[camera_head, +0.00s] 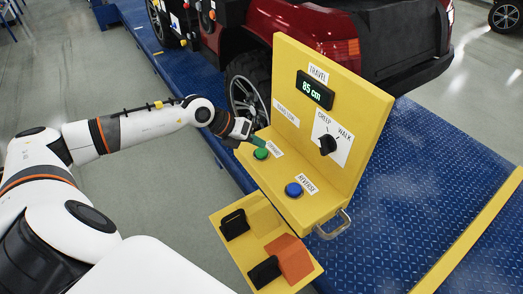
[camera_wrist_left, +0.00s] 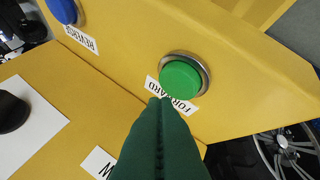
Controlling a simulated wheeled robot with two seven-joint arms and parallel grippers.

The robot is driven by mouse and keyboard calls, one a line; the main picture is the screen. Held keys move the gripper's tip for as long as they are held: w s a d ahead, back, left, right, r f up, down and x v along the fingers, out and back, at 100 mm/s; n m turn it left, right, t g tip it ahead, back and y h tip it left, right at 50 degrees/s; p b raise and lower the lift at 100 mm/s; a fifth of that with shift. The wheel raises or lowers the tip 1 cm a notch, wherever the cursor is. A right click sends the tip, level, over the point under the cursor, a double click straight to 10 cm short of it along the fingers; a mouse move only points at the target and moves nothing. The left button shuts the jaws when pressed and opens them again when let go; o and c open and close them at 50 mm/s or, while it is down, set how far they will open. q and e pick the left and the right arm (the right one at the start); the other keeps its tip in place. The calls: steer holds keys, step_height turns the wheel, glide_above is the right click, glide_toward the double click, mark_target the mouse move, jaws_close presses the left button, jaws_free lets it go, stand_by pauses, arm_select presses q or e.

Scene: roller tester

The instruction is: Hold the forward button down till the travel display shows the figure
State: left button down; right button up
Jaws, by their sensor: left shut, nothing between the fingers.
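The green forward button (camera_head: 261,153) sits on the yellow control box (camera_head: 316,207), beside a FORWARD label. In the left wrist view the green button (camera_wrist_left: 182,78) stands out from its metal ring. The travel display (camera_head: 315,90) reads 85 cm in green. My left gripper (camera_head: 262,144) is shut and empty, its green fingers pointing at the box close to the button. In the left wrist view its fingertips (camera_wrist_left: 160,103) show in front of the FORWARD label, just short of the button's outline. I cannot tell whether they touch anything. My right gripper is not in view.
A blue reverse button (camera_head: 294,189) and a black CREEP/WALK knob (camera_head: 328,144) are on the same box. A yellow tray (camera_head: 230,213) with black and orange pieces is below. A red vehicle (camera_head: 300,25) stands behind on the blue platform (camera_head: 440,170).

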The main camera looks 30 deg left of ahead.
mark_target(257, 151)
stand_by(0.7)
arm_select(q)
steer(key=shift+f+b, duration=0.35)
steer(key=shift+f, duration=0.1)
steer(key=shift+f+b, duration=0.35)
steer(key=shift+f, duration=0.15)
stand_by(0.4)
steer(key=shift+r, duration=0.1)
stand_by(2.1)
steer(key=shift+r+p, duration=0.6)
steer(key=shift+r, duration=0.25)
steer(key=shift+r+p, duration=1.7)
steer(key=shift+r, duration=0.85)
